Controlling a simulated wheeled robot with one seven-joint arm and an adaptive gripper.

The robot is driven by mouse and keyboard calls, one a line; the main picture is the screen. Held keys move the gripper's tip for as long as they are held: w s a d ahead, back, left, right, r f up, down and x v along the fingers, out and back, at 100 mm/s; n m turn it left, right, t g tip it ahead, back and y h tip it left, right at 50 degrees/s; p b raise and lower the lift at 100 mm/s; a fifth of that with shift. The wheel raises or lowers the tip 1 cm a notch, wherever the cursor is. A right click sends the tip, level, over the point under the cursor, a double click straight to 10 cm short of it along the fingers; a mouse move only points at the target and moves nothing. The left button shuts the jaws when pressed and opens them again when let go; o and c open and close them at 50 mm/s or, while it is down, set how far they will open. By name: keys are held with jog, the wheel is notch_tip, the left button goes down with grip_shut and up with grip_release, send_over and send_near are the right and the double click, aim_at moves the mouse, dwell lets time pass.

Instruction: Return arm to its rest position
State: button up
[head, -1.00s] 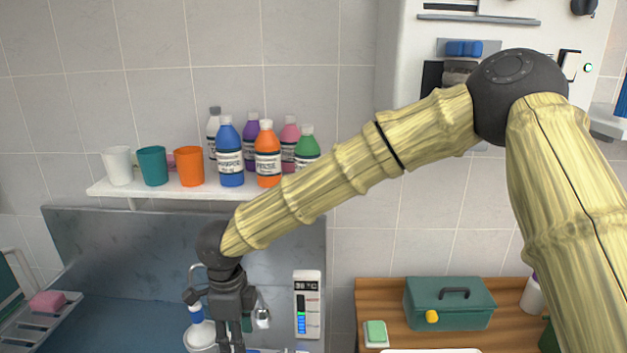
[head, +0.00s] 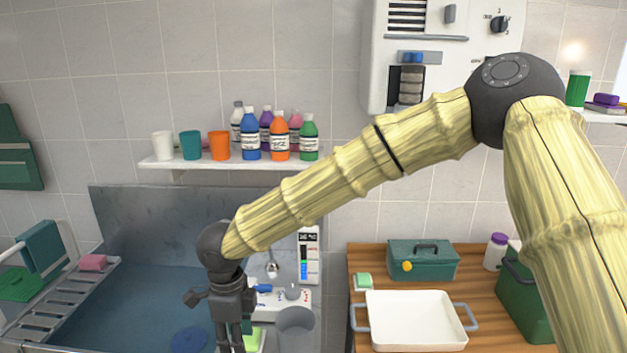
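My arm reaches in from the lower right in the head view, bends at a dark elbow joint and slopes down to the left. My gripper (head: 231,342) hangs downward at its end, in front of the wash basin (head: 140,305). Its fingertips come close to the lower edge of the picture. A narrow gap shows between the fingers, but the angle does not show how far apart they are. I see nothing clearly held. A light green block (head: 254,340) shows behind the fingers, partly hidden.
A wall shelf (head: 230,163) holds several cups and bottles. A wooden table (head: 490,290) at right carries a white tray (head: 415,318), a teal toolbox (head: 424,262) and a green box (head: 522,300). A rack (head: 60,300) is at left.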

jog(key=s+d+f+n+t+h+b, duration=0.15)
jog(key=d+f+n, duration=0.35)
jog(key=d+f, duration=0.9)
jog(key=s+d+f+n+t+h+b, duration=0.15)
jog(key=d+f+n, duration=0.25)
jog(key=d+f, duration=1)
jog(key=s+d+f+n+g+y+b, duration=0.1)
jog(key=s+d+f+n, duration=0.2)
jog(key=s+f, duration=0.2)
jog(key=s+d+f+n+g+y+b, duration=0.1)
jog(key=s+d+f+n, duration=0.2)
jog(key=s, duration=0.8)
jog(key=s+d+f+n+g+y+b, duration=0.1)
jog(key=s+d+f+n, duration=0.2)
jog(key=s+f, duration=0.4)
jog(key=shift+s+d+b, duration=0.3)
jog(key=shift+s+d, duration=0.4)
jog(key=shift+d, duration=0.15)
